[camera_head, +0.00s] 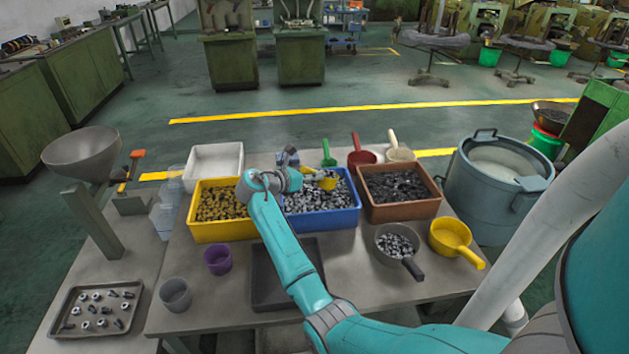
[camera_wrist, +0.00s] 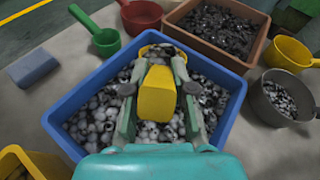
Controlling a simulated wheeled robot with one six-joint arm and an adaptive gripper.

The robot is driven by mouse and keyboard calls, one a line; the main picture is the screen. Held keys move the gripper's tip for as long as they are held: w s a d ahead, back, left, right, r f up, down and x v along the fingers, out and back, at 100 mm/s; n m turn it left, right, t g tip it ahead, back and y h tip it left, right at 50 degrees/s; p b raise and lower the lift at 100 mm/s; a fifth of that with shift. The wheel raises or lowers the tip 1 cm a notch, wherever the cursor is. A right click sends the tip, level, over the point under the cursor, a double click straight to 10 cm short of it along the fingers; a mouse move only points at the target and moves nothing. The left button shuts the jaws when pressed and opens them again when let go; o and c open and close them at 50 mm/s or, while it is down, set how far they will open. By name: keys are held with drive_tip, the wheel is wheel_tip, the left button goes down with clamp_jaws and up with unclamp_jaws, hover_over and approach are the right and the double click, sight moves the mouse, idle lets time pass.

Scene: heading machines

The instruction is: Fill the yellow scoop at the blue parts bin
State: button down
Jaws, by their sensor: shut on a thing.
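The blue parts bin (camera_head: 325,220) stands mid-table, filled with small grey metal parts; in the wrist view its blue rim (camera_wrist: 232,115) surrounds my gripper (camera_wrist: 158,100). My gripper is shut on the yellow scoop (camera_wrist: 157,92), which also shows over the bin in the head view (camera_head: 328,182). The scoop is at or just above the parts; the exact contact cannot be told. A second, larger yellow scoop (camera_head: 450,236) lies on the table at the right.
A yellow bin (camera_head: 222,232) adjoins on the left and a brown bin (camera_head: 402,211) on the right. A grey scoop holding parts (camera_head: 396,244) lies in front. Green (camera_wrist: 104,40), red (camera_wrist: 140,16) and cream (camera_head: 400,153) scoops lie behind. A dark tray (camera_head: 262,292) lies near the front.

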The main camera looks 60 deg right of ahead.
drive_tip(key=shift+h, duration=0.7)
drive_tip(key=shift+w+a+r, duration=0.1)
drive_tip(key=shift+a+r, duration=0.05)
drive_tip(key=shift+r, duration=0.85)
drive_tip(key=shift+w+a+r, duration=0.1)
drive_tip(key=shift+a+r, duration=0.1)
drive_tip(key=shift+r, duration=0.85)
drive_tip(key=shift+a+r, duration=0.15)
drive_tip(key=shift+r, duration=0.85)
